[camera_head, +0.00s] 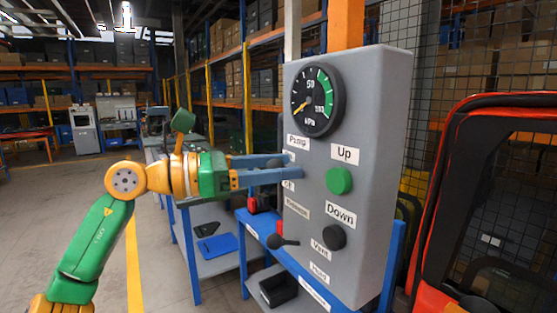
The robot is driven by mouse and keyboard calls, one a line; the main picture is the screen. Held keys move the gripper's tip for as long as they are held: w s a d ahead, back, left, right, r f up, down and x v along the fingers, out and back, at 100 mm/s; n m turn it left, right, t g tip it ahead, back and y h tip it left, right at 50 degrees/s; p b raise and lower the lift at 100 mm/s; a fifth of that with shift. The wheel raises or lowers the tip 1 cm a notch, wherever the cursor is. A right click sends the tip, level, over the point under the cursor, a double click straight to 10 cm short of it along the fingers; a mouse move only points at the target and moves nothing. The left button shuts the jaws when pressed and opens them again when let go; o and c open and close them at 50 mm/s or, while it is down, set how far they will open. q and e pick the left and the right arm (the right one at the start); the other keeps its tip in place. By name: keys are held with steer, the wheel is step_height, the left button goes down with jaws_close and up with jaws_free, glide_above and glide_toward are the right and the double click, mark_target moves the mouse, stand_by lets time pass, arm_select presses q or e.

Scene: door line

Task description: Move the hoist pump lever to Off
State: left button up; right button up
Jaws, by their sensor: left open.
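The grey control panel (360,180) stands at the centre right. Its "Pump" label (298,142) is at the upper left, and a partly covered label that seems to read "Off" (288,186) is below it. My left gripper (288,167) is open, its two blue fingers reaching the panel's left part between these labels. A dark knob (275,163), probably the pump lever's, shows between the fingers; the rest of the lever is hidden, so its setting cannot be told. I cannot tell whether the fingers touch it. My right gripper is out of view.
The panel also has a pressure gauge (318,100), a green Up button (339,181), a black Down button (334,237) and a second black lever (283,241) near "Vent". An orange-red vehicle frame (420,200) stands close at right. Open floor lies at left.

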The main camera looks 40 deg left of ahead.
arm_select(q)
steer(key=shift+s+a, duration=0.15)
steer(key=shift+s, duration=0.05)
jaws_close()
stand_by(1.1)
